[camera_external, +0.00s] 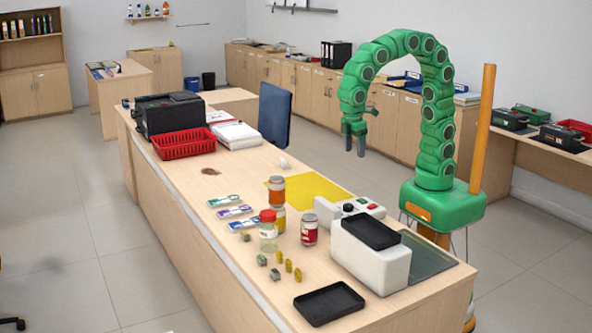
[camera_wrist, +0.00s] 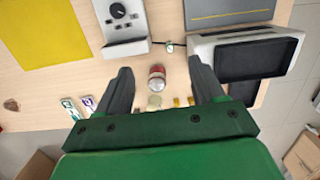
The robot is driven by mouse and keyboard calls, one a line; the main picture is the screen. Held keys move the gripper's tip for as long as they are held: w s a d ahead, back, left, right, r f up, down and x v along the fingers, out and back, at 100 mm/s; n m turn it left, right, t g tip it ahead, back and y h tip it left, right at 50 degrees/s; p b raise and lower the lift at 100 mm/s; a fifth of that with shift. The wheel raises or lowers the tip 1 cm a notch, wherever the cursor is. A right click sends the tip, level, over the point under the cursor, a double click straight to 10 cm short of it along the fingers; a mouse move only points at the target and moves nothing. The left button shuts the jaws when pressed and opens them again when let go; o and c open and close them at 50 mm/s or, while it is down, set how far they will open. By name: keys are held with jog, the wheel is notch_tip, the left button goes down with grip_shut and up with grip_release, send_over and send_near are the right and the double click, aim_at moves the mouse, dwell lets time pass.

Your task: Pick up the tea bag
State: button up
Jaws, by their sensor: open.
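I cannot tell for sure which small thing is the tea bag. A small brown flat thing (camera_external: 210,171) lies alone on the counter, left of the yellow sheet; it also shows at the far left of the wrist view (camera_wrist: 11,105). Flat packets with green (camera_external: 223,200), purple (camera_external: 236,211) and blue (camera_external: 244,223) marks lie in a row; some show in the wrist view (camera_wrist: 70,108). My gripper (camera_external: 355,145) is open and empty, high above the counter's far side. In the wrist view its fingers (camera_wrist: 160,68) point down, with a red-labelled can (camera_wrist: 157,77) visible between them.
Near the packets stand an orange jar (camera_external: 277,189), a red-lidded jar (camera_external: 268,231) and a can (camera_external: 309,230). Small grey and yellow pieces (camera_external: 288,265) lie in front. A white machine (camera_external: 368,258), black tray (camera_external: 329,303), yellow sheet (camera_external: 318,191) and red basket (camera_external: 184,142) occupy the counter.

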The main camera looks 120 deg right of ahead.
jog(key=w+f, duration=0.3)
jog(key=w, duration=0.9)
jog(key=t, duration=0.1)
send_near(262, 257)
jog(key=shift+s, duration=0.25)
jog(key=shift+w+f, duration=0.2)
jog(key=shift+f, duration=0.45)
jog(key=shift+s+d+f, duration=0.1)
jog(key=shift+f, duration=3.55)
jog(key=shift+c, duration=0.3)
jog(key=c, duration=1.1)
jog(key=shift+r, duration=0.1)
